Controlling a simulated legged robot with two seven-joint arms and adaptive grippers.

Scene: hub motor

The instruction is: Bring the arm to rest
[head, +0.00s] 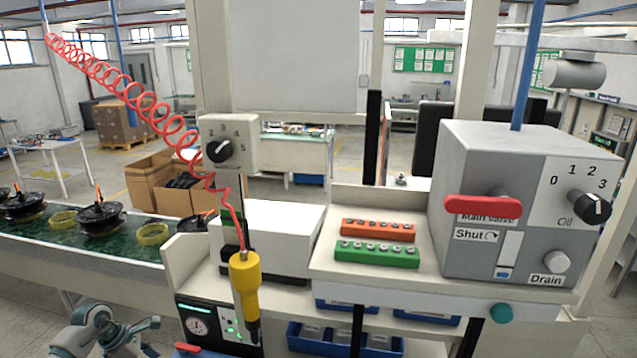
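My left gripper (140,335), grey and teal, shows at the bottom left edge, in front of the conveyor and left of the black control box. It is partly cut off by the frame, and I cannot tell whether its fingers are open or shut. I see no object in it. My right arm and gripper are not in view.
A yellow screwdriver (245,285) hangs from a red coiled hose (130,92) before the workbench. Orange (378,230) and green (376,254) strips sit on the bench, left of a grey valve box (500,215) with a red handle. The conveyor (60,250) carries motor parts.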

